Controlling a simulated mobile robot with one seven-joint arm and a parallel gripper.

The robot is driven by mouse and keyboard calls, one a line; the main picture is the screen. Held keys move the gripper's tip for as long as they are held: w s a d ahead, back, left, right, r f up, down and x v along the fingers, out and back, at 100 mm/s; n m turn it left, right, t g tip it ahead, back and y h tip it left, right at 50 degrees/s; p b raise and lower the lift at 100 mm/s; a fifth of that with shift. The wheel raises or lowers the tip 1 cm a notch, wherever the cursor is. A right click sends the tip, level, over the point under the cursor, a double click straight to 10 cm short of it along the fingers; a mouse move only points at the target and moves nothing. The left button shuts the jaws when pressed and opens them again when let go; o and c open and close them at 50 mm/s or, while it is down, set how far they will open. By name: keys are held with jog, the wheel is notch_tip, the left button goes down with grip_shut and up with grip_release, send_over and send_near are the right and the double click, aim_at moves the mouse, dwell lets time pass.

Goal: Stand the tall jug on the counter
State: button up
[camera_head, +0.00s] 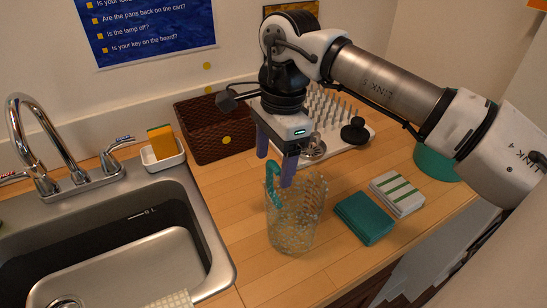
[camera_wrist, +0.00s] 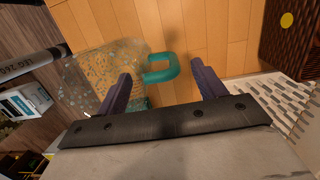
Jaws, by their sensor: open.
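The tall jug (camera_head: 296,222) is clear with speckles and has a teal handle (camera_head: 271,182). It stands upright on the wooden counter (camera_head: 232,205), right of the sink. My gripper (camera_head: 275,170) is open and points down at the jug's handle side, near rim height. In the wrist view, the teal handle (camera_wrist: 176,66) shows between the two spread fingers, and the clear jug body (camera_wrist: 98,75) lies left of it, partly behind the left finger. I cannot tell whether a finger touches the handle.
A sink (camera_head: 216,235) with a faucet is at left. A brown basket (camera_head: 205,148), a sponge holder (camera_head: 163,160) and a white pegged rack (camera_head: 352,127) stand behind. The front counter is clear.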

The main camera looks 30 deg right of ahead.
notch_tip(320, 180, up, 11)
jog(key=d+p, duration=0.1)
jog(key=p, duration=0.6)
jog(key=shift+d, duration=0.2)
